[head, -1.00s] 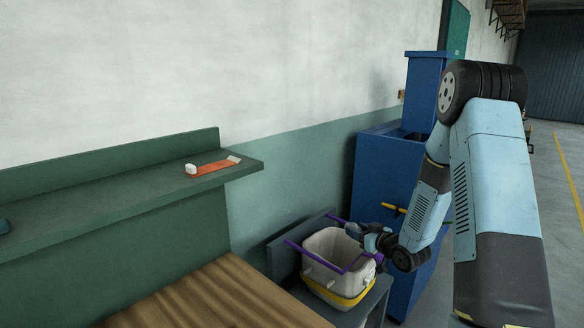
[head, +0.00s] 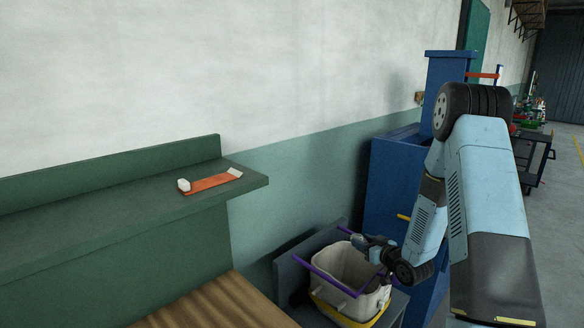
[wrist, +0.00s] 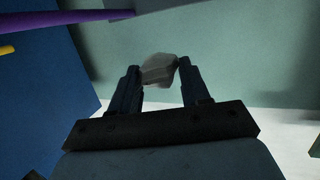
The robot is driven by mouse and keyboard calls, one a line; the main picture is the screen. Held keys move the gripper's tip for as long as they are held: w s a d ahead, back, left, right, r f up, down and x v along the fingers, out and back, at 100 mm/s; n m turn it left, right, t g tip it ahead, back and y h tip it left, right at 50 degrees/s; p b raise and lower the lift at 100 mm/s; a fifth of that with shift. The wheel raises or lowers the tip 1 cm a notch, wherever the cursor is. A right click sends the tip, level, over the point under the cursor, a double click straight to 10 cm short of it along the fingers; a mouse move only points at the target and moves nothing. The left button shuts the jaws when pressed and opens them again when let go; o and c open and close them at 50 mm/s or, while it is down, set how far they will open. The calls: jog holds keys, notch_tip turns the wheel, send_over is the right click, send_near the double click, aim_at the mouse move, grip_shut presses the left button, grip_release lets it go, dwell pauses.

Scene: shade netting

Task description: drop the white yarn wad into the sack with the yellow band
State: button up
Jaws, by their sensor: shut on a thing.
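The white yarn wad (wrist: 158,70) looks greyish white in the wrist view and sits between the two fingertips. My gripper (wrist: 160,78) is shut on it. In the head view my gripper (head: 357,240) is at the back right rim of the cream sack (head: 340,268), pointing left over its mouth. The wad cannot be made out there. The sack has a yellow band (head: 335,311) around its lower part and purple bars (head: 325,274) along its top edges. It stands open and upright. Its inside is only partly seen, and I cannot tell the wad's height above it.
A blue cabinet (head: 390,190) with a yellow handle stands right behind the sack. A green shelf (head: 100,215) at left holds an orange strip (head: 211,184) with white ends. A wooden top (head: 215,308) lies below it. A dark cart (head: 535,155) stands far right.

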jog(key=shift+f, duration=0.65)
jog(key=o, duration=1.1)
jog(key=shift+s, duration=0.1)
jog(key=v, duration=1.3)
jog(key=shift+s+d, duration=0.2)
jog(key=shift+s, duration=0.15)
jog(key=shift+w, duration=0.1)
